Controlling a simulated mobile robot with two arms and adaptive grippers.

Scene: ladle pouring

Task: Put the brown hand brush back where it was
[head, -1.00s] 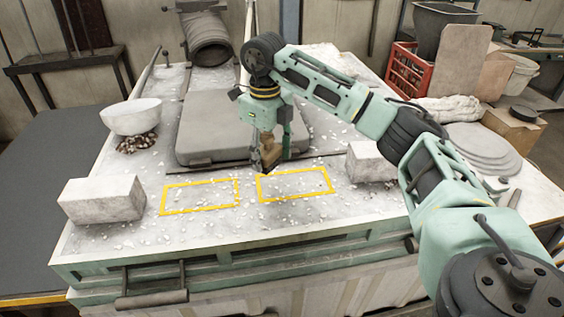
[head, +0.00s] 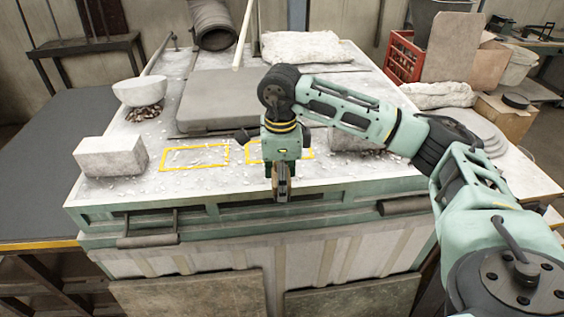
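My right gripper (head: 282,190) hangs fingers down at the front edge of the worktop. A narrow brown piece (head: 281,181) shows between its fingers. It looks like the brown hand brush seen end-on, mostly hidden by the fingers. The gripper appears shut on it. Two yellow outlined rectangles lie on the worktop. The left outline (head: 161,159) holds only scattered white chips. The right outline (head: 312,154) is partly hidden behind my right arm, and no brush shows in its visible part. My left gripper is not in view.
A pale block (head: 112,157) stands left of the outlines; another (head: 352,138) is partly behind my arm. A white bowl (head: 140,91) sits on a dark pebbly heap. A grey slab (head: 215,100) lies behind. White chips litter the worktop (head: 110,191).

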